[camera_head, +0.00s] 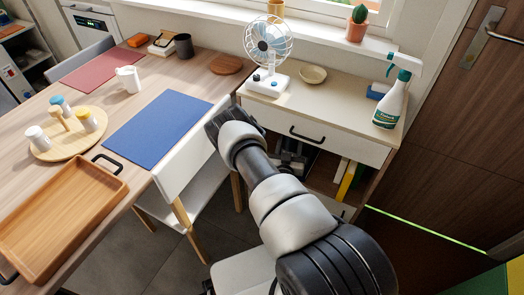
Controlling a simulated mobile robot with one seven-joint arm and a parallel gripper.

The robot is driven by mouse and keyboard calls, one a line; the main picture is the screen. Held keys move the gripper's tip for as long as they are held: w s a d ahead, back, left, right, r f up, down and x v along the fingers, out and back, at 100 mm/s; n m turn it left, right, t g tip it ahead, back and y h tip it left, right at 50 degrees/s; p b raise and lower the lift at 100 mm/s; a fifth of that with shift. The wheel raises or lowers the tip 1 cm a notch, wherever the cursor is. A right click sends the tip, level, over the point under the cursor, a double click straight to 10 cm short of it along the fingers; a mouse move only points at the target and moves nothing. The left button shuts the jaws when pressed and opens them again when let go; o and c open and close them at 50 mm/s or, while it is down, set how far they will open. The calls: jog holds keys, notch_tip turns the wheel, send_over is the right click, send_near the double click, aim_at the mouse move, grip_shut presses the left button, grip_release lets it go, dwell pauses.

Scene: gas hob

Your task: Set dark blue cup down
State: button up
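A dark cup (183,45) stands upright at the far side of the wooden table, next to a small stack of items. It looks almost black, so I cannot tell whether it is the dark blue cup. My arm reaches up from the bottom right, with its bend in front of the drawer cabinet. A black mechanical shape shows partly behind the arm, below the drawer; I cannot tell whether it is my gripper. No fingertips are clear, and I see no cup held.
The table holds a blue mat (158,128), red mat (103,71), white mug (128,79), round board with shakers (45,152) and wooden tray (112,193). A white chair (190,155) stands close by. The cabinet top (335,92) carries a fan (268,50), bowl (313,75) and spray bottle (391,100).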

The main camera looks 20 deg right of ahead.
jog(key=w+a+b, duration=0.2)
jog(key=w+a, duration=0.6)
jog(key=w, duration=0.1)
notch_tip(320, 180, down, 11)
jog(key=b, duration=0.3)
jog(key=shift+w+d+b, duration=0.1)
jog(key=shift+b, duration=0.3)
jog(key=shift+w+f, duration=0.2)
jog(key=shift+f, duration=0.05)
jog(key=o, duration=1)
jog(key=shift+f, duration=0.15)
